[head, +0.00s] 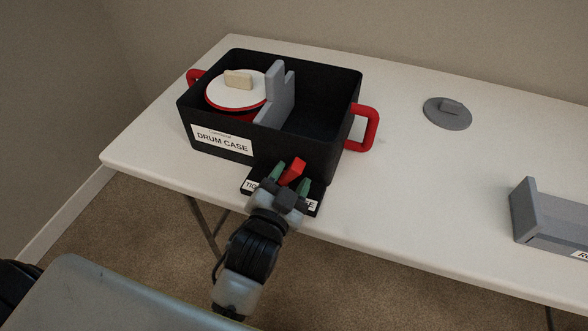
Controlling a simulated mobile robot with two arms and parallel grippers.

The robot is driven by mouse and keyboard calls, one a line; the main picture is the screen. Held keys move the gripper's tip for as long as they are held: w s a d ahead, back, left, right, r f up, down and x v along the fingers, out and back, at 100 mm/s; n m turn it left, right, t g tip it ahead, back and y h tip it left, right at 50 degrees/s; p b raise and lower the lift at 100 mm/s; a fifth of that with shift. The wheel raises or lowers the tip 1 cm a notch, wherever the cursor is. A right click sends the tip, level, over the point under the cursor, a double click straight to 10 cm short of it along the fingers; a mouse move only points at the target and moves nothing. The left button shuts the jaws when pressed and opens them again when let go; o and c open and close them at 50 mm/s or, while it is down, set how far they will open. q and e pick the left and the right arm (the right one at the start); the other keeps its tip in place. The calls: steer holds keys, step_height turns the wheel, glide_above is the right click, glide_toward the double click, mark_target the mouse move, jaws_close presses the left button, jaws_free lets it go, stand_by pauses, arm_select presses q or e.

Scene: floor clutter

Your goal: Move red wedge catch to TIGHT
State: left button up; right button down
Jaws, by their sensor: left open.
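The red wedge catch (293,170) sits at the front of the black drum case (213,161), above a dark plate with white labels. The left label (249,186) begins "TIG", and the right one is mostly covered, ending in "E". My left gripper (290,178) is open, with its green-tipped fingers on either side of the red catch. I cannot tell whether the fingers touch it. My gripper hides the lower part of the catch and the middle of the plate. My right gripper is not in view.
The case holds a red-rimmed white drum (221,95) with a beige block (238,79) on top, beside a grey divider (274,97). Red handles (373,130) stick out at the sides. A grey disc (447,113) and a grey tray (530,205) stand to the right on the white table (420,200).

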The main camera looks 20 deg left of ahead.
mark_target(279, 155)
arm_select(q)
steer(key=shift+w, duration=1.2)
